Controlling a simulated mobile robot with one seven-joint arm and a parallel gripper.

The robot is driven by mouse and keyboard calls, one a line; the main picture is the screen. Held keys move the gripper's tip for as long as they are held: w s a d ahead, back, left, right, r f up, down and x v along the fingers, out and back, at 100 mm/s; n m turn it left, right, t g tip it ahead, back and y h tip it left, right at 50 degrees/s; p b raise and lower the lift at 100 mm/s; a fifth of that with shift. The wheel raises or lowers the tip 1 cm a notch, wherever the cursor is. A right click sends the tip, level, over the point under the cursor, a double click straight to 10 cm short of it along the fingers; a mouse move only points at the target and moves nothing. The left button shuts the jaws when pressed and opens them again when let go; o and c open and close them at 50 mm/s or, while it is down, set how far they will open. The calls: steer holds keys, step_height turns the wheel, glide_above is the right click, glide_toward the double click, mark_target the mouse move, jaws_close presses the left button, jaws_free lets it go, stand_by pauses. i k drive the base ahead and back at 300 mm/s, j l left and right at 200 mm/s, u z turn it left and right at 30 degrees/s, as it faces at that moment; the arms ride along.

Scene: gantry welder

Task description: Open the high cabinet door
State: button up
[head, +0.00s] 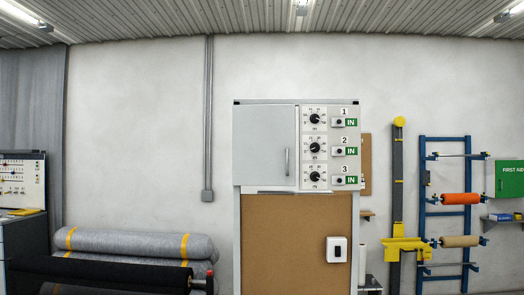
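The high cabinet (237,145) is a light grey box at the middle of the head view, mounted above a brown board. Its door (263,140) is a plain grey panel on the left side and looks shut. A vertical bar handle (287,162) sits near the door's lower right edge. To the right of the door is a panel with several black dials (315,119) and green "IN" labels numbered 1 to 3. My gripper is not in view.
Grey and black rolls (135,243) lie at the lower left. A blue rack (422,210) with rolls and a yellow-and-black post (398,180) stand at the right. A brown board (285,235) with a white switch box (337,249) is below the cabinet.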

mark_target(264, 142)
steer(key=i+j+z, duration=0.1)
steer(key=z, duration=0.55)
steer(key=i+j+z, duration=0.1)
steer(key=j+z, duration=0.15)
steer(key=j, duration=0.3)
steer(key=j+z, duration=0.3)
steer(key=j, duration=0.25)
